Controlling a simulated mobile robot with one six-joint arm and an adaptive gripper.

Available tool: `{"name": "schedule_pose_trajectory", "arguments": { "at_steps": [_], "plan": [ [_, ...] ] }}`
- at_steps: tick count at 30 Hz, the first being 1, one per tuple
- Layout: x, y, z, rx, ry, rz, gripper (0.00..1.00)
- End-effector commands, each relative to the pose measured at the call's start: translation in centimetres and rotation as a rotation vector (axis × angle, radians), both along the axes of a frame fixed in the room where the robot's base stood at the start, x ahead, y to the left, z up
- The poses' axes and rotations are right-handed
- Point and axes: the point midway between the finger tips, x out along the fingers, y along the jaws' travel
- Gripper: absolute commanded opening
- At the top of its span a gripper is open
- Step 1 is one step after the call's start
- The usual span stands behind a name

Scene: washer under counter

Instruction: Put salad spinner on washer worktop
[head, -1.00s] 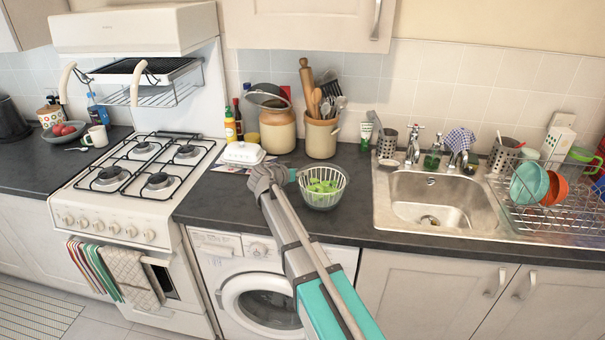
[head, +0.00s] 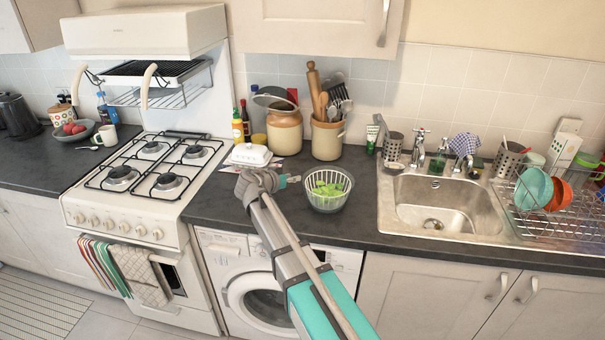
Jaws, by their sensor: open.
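The salad spinner (head: 329,196), a clear ribbed bowl with green leaves inside, stands upright on the dark worktop (head: 362,226) above the washer (head: 262,300). My gripper (head: 290,181) is just left of the spinner at about rim height. Its fingers look small and partly hidden by the wrist, but they are open with nothing between them. Whether a fingertip touches the rim I cannot tell.
A white butter dish (head: 250,155) sits behind my gripper. Two crocks (head: 326,141) stand at the back by the wall. The hob (head: 155,165) is to the left, the sink (head: 436,203) to the right. The worktop between spinner and sink is clear.

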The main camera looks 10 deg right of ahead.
Motion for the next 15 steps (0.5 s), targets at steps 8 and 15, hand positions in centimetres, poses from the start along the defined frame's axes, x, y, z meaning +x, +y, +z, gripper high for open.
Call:
{"name": "schedule_pose_trajectory", "arguments": {
  "at_steps": [8,15],
  "plan": [
    [-2.2,2.3,1.5,-0.001,0.0,0.001,0.43],
    [-2.7,2.8,1.6,0.0,0.0,-0.001,0.43]
  ]
}}
